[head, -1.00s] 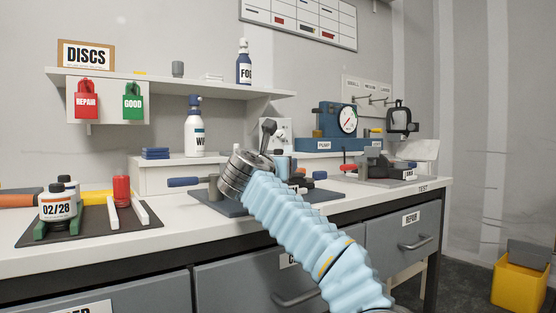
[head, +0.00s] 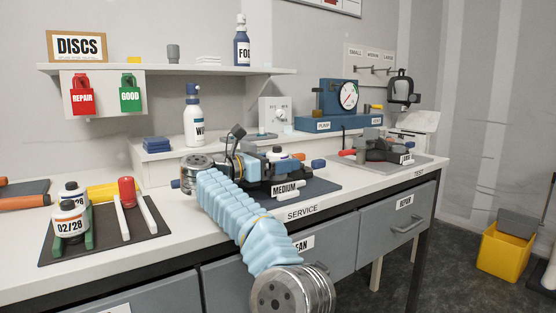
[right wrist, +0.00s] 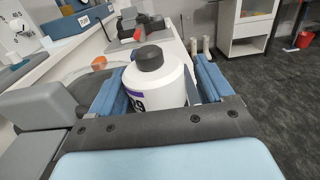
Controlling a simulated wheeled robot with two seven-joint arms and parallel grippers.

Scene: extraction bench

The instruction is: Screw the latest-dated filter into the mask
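My right gripper (head: 262,166) is over the dark service mat (head: 318,190). In the right wrist view its blue fingers (right wrist: 155,85) stand on both sides of a white filter (right wrist: 160,88) with a dark cap and purple-edged label; only a digit like 9 is readable. The held filter's top shows in the head view (head: 279,154). A dark mask (head: 290,167) with a MEDIUM tag is at the mat, largely hidden by the gripper; whether the filter touches it I cannot tell. Another filter marked 02/28 (head: 70,222) stands on the left tray, with one behind it (head: 73,194). My left gripper is out of view.
The left tray (head: 105,250) also holds a red cylinder (head: 126,191) and white strips. A blue pump with a gauge (head: 348,97) stands at the back. The test station (head: 388,150) is at the right. The white bench front is clear at left.

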